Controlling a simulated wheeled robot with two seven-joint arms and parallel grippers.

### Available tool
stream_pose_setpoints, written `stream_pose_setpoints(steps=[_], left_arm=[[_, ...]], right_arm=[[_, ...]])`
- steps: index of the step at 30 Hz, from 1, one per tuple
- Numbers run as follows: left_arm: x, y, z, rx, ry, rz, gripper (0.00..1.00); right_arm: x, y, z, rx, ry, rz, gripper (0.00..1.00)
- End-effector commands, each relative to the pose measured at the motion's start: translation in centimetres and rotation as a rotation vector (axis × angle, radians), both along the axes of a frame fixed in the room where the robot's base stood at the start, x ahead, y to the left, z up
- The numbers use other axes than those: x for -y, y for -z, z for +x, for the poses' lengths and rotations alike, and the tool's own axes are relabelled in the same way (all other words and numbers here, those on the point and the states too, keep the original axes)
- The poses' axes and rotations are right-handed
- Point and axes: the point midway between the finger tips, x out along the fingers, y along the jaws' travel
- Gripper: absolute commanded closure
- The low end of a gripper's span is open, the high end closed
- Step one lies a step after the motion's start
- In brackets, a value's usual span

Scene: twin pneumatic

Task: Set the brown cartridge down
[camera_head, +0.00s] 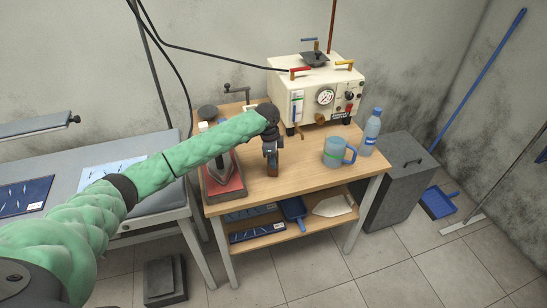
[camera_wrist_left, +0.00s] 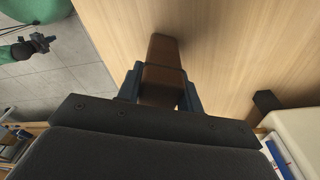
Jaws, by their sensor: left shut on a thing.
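My left gripper (camera_head: 271,172) points down over the wooden table (camera_head: 300,172), left of the cup. It is shut on the brown cartridge (camera_wrist_left: 164,62), a rounded block that shows between the dark fingers in the left wrist view. In the head view only a small brown part shows at the fingertips. The cartridge is close above the wood or on it; I cannot tell whether it touches. What seems to be my right gripper (camera_wrist_left: 40,44) shows small at the upper left of the wrist view, its opening unclear.
A cream machine (camera_head: 312,88) with a gauge stands at the back. A blue-grey cup (camera_head: 334,152) and a bottle (camera_head: 370,132) stand to the right. A red-based, iron-like tool (camera_head: 222,178) is left of the gripper. Bare wood lies between gripper and cup.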

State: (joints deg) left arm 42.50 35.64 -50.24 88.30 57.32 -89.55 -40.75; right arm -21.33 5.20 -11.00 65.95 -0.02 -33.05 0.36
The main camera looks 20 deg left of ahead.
Motion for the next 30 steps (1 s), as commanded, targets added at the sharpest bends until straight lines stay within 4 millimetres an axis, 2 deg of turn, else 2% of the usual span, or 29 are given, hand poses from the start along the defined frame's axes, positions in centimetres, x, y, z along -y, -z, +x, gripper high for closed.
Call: stream_pose_setpoints(steps=[6,7,9,10,22,26,30], left_arm=[[0.0,0.2,0.0,0.000,0.000,0.000,0.90],[0.0,0.2,0.0,0.000,0.000,0.000,0.58],[0.0,0.2,0.0,0.000,0.000,0.000,0.44],[0.0,0.2,0.0,0.000,0.000,0.000,0.42],[-0.1,-0.4,0.0,0.001,0.000,0.001,0.42],[-0.3,-2.1,0.0,0.003,0.002,0.001,0.42],[-0.6,-4.8,0.0,0.003,0.001,0.000,0.42]], right_arm=[[0.0,0.0,0.0,0.000,0.000,0.000,1.00],[0.1,0.1,0.0,0.000,0.000,0.000,1.00],[0.1,0.0,0.0,0.000,0.000,-0.001,1.00],[0.1,0.0,0.0,0.000,0.000,-0.001,1.00],[0.3,0.3,0.2,-0.003,0.000,-0.003,1.00],[-1.0,-1.0,0.4,-0.011,0.004,0.009,1.00],[-1.6,-2.5,1.3,-0.022,0.008,0.013,1.00]])
